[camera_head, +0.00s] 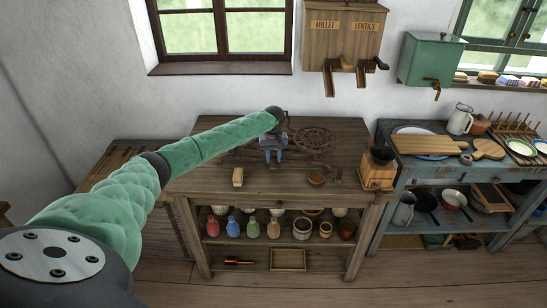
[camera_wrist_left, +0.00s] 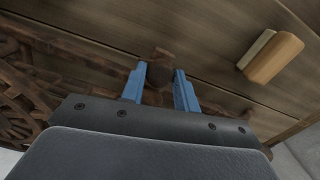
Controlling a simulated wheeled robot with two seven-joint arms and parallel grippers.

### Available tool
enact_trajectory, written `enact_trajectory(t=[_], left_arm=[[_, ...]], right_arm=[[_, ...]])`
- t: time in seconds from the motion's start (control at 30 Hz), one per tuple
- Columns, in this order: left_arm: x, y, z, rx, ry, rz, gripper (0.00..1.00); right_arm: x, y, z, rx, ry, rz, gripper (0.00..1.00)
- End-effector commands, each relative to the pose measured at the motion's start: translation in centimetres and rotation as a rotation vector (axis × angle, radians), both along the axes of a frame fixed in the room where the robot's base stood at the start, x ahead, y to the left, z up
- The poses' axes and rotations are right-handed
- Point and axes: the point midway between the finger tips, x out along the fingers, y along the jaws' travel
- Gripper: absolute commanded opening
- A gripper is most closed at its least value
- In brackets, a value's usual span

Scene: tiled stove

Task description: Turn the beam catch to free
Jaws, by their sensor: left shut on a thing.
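My left gripper (camera_head: 273,156) reaches over the wooden worktable (camera_head: 215,180) with its fingers pointing down. In the left wrist view its blue fingers (camera_wrist_left: 160,88) are shut on a small dark brown knob (camera_wrist_left: 160,70), which I take to be the beam catch. The knob sits among dark wooden beam parts (camera_wrist_left: 85,65) of a wheeled device. In the head view the gripper and arm hide the knob and part of the device; its spoked wheel (camera_head: 312,141) shows to the right. I cannot tell the catch's turn. My right gripper is not in view.
A small light wooden block (camera_head: 238,177) lies left of the gripper, also in the wrist view (camera_wrist_left: 272,57). The table's front is mostly clear.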

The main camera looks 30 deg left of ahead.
Motion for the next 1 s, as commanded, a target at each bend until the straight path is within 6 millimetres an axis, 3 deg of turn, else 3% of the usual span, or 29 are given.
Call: enact_trajectory(t=[0.4, 0.77, 0.8, 0.87, 1.0], left_arm=[[0.0, 0.1, 0.1, 0.001, -0.001, -0.239, 0.08], [0.0, 0.1, 0.1, 0.001, -0.001, -0.256, 0.08], [0.0, 0.1, 0.1, 0.001, -0.001, -0.256, 0.38], [0.0, 0.1, 0.1, 0.001, -0.001, -0.256, 0.5], [0.0, 0.0, 0.0, 0.001, -0.001, -0.256, 0.53]], right_arm=[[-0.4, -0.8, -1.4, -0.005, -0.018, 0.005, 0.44], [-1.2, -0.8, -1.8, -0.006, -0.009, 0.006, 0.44], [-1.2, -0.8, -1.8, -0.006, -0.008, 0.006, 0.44], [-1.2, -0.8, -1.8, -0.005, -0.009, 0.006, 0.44], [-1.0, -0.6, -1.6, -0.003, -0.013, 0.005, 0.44]])
